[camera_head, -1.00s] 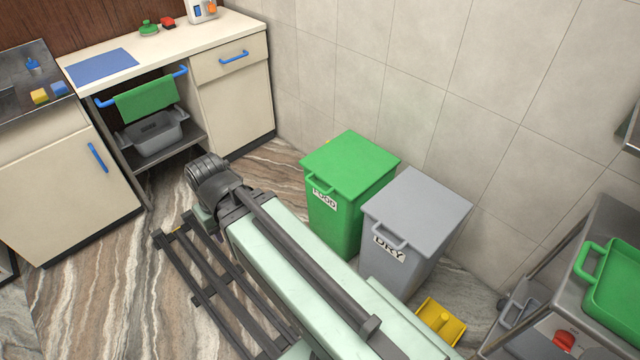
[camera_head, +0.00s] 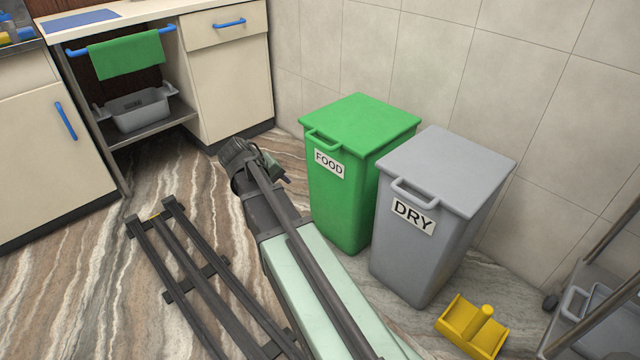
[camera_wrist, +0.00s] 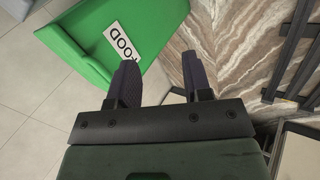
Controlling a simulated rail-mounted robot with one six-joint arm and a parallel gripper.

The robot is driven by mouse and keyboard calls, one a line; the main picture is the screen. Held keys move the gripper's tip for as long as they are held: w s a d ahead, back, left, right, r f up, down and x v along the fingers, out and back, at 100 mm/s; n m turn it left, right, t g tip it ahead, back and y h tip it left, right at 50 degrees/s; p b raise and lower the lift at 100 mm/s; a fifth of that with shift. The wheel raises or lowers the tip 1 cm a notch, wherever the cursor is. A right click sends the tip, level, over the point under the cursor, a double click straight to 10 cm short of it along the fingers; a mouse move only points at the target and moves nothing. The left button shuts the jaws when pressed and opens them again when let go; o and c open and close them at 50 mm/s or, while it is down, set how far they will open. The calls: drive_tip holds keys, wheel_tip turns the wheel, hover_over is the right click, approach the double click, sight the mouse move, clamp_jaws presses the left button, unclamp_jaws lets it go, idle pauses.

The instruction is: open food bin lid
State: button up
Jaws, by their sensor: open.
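The green food bin (camera_head: 338,205) stands upright against the wall, with a white FOOD label on its front. Its green lid (camera_head: 360,122) lies flat and shut on top, with a bar handle (camera_head: 322,139) along the front edge. In the head view my wrist is low, just left of the bin, and mostly hides the fingers. In the wrist view my gripper (camera_wrist: 158,72) is open and empty, its two dark fingers apart. The bin (camera_wrist: 85,50) and its label (camera_wrist: 124,43) show beyond the left finger. I cannot make out the handle there.
A grey DRY bin (camera_head: 425,235) stands close to the right of the food bin. A yellow dustpan-like thing (camera_head: 472,325) lies on the floor at the lower right. Dark floor rails (camera_head: 190,265) run at left. A cream counter (camera_head: 228,85) stands behind; marbled floor between is clear.

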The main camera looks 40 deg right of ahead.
drive_tip(key=w+d+f+h+b, duration=0.55)
drive_tip(key=d+f+b, duration=0.25)
drive_tip(key=d, duration=0.2)
drive_tip(key=n+h+p, duration=0.2)
drive_tip(key=h, duration=0.2)
approach(318, 144)
drive_tip(key=shift+t+y, duration=0.35)
drive_tip(key=shift+t, duration=0.05)
drive_tip(key=b+x, duration=0.1)
drive_tip(key=x, duration=0.4)
drive_tip(key=b+x, duration=0.1)
drive_tip(key=x, duration=0.5)
drive_tip(key=shift+s+d+r, duration=0.1)
drive_tip(key=shift+s+r, duration=0.05)
drive_tip(key=shift+r, duration=0.05)
clamp_jaws()
